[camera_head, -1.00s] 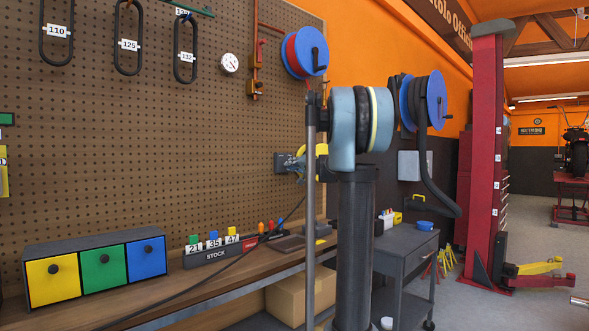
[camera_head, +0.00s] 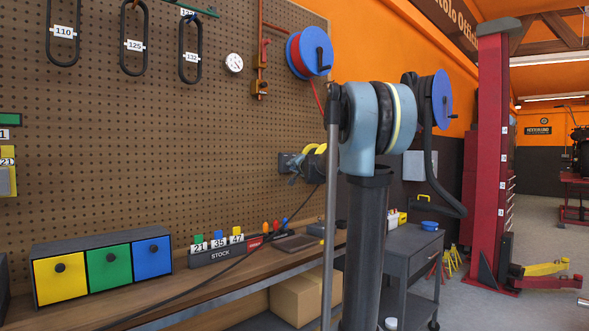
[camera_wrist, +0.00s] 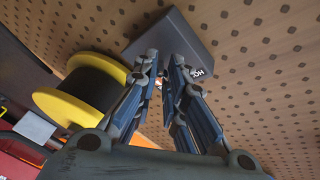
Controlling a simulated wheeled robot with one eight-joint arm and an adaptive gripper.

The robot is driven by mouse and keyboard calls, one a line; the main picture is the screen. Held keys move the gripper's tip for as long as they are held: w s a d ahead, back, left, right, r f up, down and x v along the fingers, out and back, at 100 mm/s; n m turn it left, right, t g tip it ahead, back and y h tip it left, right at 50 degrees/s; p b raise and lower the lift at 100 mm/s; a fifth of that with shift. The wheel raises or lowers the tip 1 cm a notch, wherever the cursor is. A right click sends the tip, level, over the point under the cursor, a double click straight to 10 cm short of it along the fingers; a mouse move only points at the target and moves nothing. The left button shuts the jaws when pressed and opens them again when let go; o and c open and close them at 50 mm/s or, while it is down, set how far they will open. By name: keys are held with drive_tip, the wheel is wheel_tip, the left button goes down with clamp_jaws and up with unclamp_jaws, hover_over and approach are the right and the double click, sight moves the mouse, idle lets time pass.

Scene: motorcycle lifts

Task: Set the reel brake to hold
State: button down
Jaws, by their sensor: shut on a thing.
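A dark grey brake box (camera_wrist: 180,40) is mounted on the pegboard in the wrist view, with a partly covered white label that seems to begin "HO". A yellow-flanged reel (camera_wrist: 68,108) wound with black cord is to its left. My gripper (camera_wrist: 164,75) is against the front of the box, its fingers close together on what appears to be the brake lever; the fingers hide nearly all of it, so its setting cannot be read. In the head view the box (camera_head: 287,161) and yellow reel (camera_head: 318,149) show beside my arm, which hides part of them.
A wooden bench (camera_head: 215,284) with a block of colored drawers (camera_head: 105,247) and a stock rack runs below the pegboard (camera_head: 215,130). A blue-flanged reel (camera_head: 311,52) hangs above. A grey cart (camera_head: 405,255) and a red lift post (camera_head: 491,160) stand to the right.

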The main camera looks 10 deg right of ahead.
drive_tip(key=c, duration=1.6)
unclamp_jaws()
drive_tip(key=shift+w, duration=0.15)
drive_tip(key=shift+s+d+f, duration=0.1)
drive_tip(key=shift+s+d, duration=0.3)
drive_tip(key=shift+s, duration=1.55)
drive_tip(key=shift+s+d+r, duration=0.1)
drive_tip(key=shift+s+d, duration=0.25)
drive_tip(key=shift+s, duration=1.65)
drive_tip(key=shift+s+d+f, duration=0.1)
drive_tip(key=shift+s+d, duration=0.3)
drive_tip(key=shift+s, duration=1.55)
